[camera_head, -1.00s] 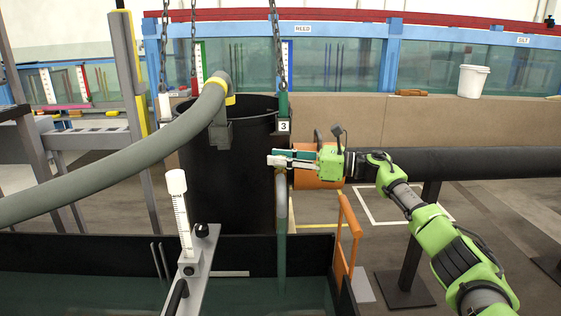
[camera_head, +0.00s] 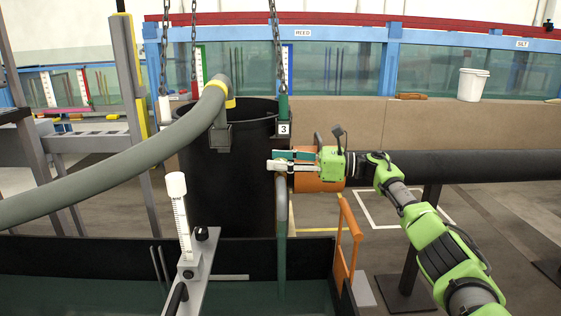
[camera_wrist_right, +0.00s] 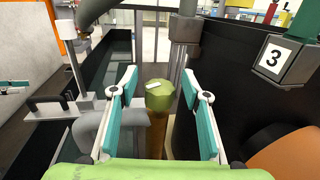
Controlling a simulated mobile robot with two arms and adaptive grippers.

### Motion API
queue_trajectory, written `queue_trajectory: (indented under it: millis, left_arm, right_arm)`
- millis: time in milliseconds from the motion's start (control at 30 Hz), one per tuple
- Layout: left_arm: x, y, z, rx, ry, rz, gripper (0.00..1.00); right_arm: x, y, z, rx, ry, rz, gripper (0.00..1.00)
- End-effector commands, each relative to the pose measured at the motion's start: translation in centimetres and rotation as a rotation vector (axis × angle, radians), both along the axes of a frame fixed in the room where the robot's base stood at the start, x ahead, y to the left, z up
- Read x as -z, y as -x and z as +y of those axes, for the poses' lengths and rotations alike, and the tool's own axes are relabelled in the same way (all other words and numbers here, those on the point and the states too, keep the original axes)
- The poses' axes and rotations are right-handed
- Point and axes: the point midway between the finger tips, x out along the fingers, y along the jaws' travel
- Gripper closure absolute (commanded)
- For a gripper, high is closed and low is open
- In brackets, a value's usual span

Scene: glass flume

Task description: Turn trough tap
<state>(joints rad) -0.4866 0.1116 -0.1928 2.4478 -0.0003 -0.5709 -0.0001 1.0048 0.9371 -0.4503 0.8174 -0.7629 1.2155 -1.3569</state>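The tap's knob (camera_wrist_right: 160,95) is a yellow-green faceted cap with a white mark on top, in the middle of the right wrist view. A brass-coloured stem stands under it, and a grey spout curves off to the left. My right gripper (camera_wrist_right: 161,108) is open, with a teal-padded finger on each side of the knob and a visible gap on both sides. In the head view my right gripper (camera_head: 272,163) points left above the grey spout pipe (camera_head: 281,205), which hangs over the trough (camera_head: 305,255). The knob cannot be made out there. My left gripper is not in view.
A black barrel (camera_head: 225,185) stands behind the tap. A number 3 plate (camera_head: 284,129) hangs on chain close above the gripper. A thick grey hose (camera_head: 120,165) crosses the left side. An orange rail (camera_head: 349,235) stands right of the trough.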

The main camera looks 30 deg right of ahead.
Motion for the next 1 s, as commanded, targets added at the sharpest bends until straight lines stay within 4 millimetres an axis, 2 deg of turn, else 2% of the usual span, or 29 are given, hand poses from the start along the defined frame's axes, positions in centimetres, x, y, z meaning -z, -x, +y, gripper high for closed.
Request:
queue_trajectory:
  millis: [367,467,800,1000]
  left_arm:
    - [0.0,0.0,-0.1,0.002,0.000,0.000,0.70]
    - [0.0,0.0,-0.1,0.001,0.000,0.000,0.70]
    - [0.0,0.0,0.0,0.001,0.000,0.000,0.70]
    - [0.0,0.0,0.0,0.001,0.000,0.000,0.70]
  right_arm:
    - [0.1,0.4,-0.5,0.002,0.001,0.002,0.57]
    - [0.2,1.3,-1.5,0.002,0.002,0.003,0.57]
    - [0.1,6.1,-6.8,0.003,0.002,0.003,0.57]
    - [0.1,7.7,-8.5,0.002,0.000,0.001,0.57]
